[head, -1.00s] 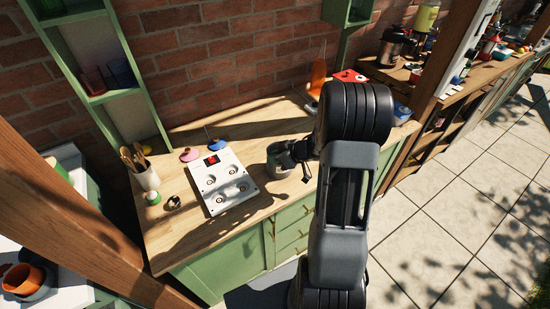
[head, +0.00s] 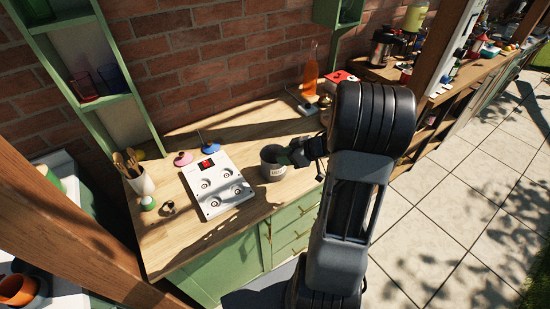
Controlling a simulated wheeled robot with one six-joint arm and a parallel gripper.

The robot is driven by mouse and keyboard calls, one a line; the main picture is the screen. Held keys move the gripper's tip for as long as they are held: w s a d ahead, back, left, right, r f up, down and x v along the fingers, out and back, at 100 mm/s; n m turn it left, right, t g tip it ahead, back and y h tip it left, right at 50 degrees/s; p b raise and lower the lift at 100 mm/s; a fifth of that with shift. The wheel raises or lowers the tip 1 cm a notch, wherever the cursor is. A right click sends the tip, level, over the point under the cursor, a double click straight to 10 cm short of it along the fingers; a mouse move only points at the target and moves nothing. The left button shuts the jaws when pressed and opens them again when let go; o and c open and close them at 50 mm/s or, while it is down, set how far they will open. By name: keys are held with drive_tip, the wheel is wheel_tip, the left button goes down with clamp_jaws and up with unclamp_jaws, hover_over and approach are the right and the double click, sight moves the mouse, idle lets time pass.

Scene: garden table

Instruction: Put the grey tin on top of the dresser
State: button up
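The grey tin (head: 272,168) stands upright on the wooden top of the green dresser-like cabinet (head: 240,222), right of a white panel with round knobs. It is open at the top and has a pale label on its front. My gripper (head: 296,154) is at the tin's right rim, low over the worktop. Its fingers are small and dark against the tin's dark inside. I cannot tell whether they touch or grip the tin. My arm hides the right end of the worktop.
The white panel (head: 217,186), a utensil pot (head: 141,182) and pink (head: 183,158) and blue (head: 209,147) lids stand left of the tin. Bare wood lies in front of the tin.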

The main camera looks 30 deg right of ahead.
wheel_tip(320, 180, up, 14)
drive_tip(key=w+d+r+m+t+h, duration=0.15)
drive_tip(key=m+t+h, duration=0.3)
drive_tip(key=h, duration=0.55)
drive_tip(key=s+a+f+m+g+y, duration=0.3)
drive_tip(key=s+a+g, duration=0.5)
drive_tip(key=s+a, duration=0.7)
drive_tip(key=shift+s+a, duration=0.25)
drive_tip(key=shift+s, duration=0.25)
drive_tip(key=shift+d, duration=0.1)
